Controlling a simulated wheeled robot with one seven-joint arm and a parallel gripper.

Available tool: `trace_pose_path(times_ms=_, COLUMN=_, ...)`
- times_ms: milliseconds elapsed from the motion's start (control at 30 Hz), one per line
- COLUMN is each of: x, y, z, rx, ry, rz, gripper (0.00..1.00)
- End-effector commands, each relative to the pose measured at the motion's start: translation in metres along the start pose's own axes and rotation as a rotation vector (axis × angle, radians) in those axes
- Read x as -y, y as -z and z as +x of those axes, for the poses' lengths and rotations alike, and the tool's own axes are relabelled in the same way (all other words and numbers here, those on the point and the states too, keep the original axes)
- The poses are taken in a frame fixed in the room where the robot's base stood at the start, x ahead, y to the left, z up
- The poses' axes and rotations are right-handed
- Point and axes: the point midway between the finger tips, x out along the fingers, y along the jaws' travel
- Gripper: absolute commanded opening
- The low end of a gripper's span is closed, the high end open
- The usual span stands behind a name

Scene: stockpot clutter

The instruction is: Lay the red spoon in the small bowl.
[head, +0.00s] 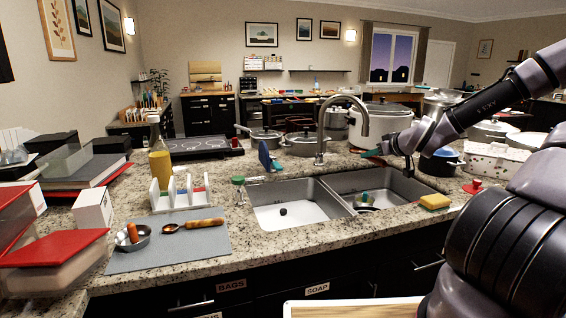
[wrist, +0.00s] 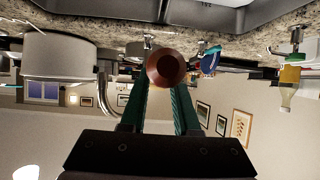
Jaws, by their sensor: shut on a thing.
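A spoon with a dark red bowl and a wooden handle (head: 192,226) lies on the grey mat (head: 150,260). The small metal bowl (head: 143,241) stands to its left on the same mat, with an orange-brown piece (head: 132,232) in it. My gripper (head: 370,154) is far to the right, above the counter behind the right sink basin. In the wrist view its teal fingers (wrist: 163,88) are shut on a reddish-brown thing with a round end (wrist: 166,67). I cannot tell what it is; the fingers and arm hide it in the head view.
A white rack (head: 178,195) stands behind the mat. The double sink (head: 300,205) and its tall faucet (head: 322,125) lie between my gripper and the mat. A yellow bottle (head: 159,160) stands at the back left. A yellow sponge (head: 435,201) lies by the right basin.

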Motion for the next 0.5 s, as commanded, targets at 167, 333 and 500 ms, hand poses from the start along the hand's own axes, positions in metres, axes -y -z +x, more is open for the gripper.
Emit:
trace_pose_path(times_ms=167, x=0.003, y=0.013, z=-0.006, rx=0.001, ry=-0.041, rz=0.021, gripper=0.00)
trace_pose_path(times_ms=333, x=0.005, y=0.008, z=-0.001, rx=0.003, ry=-0.063, rz=0.037, gripper=0.00)
trace_pose_path(times_ms=500, x=0.006, y=-0.017, z=0.021, rx=0.004, ry=-0.117, rz=0.065, gripper=0.00)
